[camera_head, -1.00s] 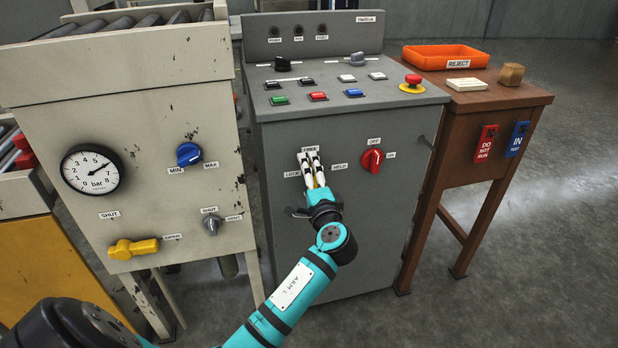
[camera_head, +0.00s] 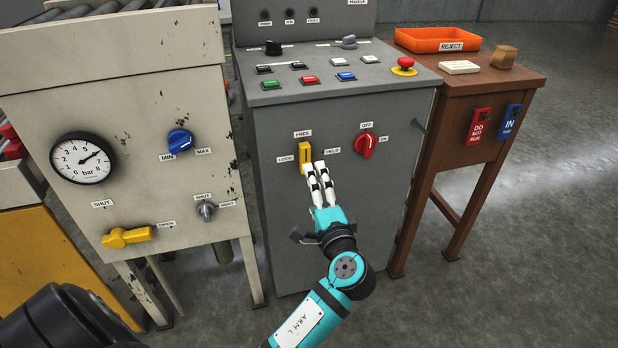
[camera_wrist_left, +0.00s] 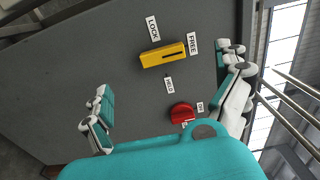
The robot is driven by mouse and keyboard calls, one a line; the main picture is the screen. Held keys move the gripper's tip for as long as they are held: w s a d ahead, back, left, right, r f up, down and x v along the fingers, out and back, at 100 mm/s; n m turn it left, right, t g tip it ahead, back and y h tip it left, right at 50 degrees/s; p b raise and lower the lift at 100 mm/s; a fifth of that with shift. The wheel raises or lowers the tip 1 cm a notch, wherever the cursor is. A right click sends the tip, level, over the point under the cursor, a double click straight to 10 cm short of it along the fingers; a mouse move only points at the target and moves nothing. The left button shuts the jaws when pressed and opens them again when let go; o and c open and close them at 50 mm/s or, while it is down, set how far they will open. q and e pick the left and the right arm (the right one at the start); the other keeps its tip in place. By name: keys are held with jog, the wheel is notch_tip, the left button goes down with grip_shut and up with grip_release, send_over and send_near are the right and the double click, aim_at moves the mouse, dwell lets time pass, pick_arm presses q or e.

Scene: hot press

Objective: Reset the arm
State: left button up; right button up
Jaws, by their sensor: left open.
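My left gripper (camera_head: 317,177) is in front of the grey press cabinet (camera_head: 285,220), just below and right of a yellow selector knob (camera_head: 304,157). The knob is upright between the labels LOCK, FREE and HELD. In the left wrist view the yellow knob (camera_wrist_left: 162,55) lies ahead of the gripper (camera_wrist_left: 165,105), whose fingers are spread wide with nothing between them. The gripper does not appear to touch the knob. My right gripper is not in view.
A red rotary switch (camera_head: 365,144) is right of the knob. A cream panel (camera_head: 140,180) with a gauge and a yellow valve handle (camera_head: 128,237) stands at left. A brown table (camera_head: 490,90) with an orange tray (camera_head: 437,40) stands at right. Floor in front is clear.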

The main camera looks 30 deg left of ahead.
pick_arm(q)
jog(key=shift+s+d, duration=0.4)
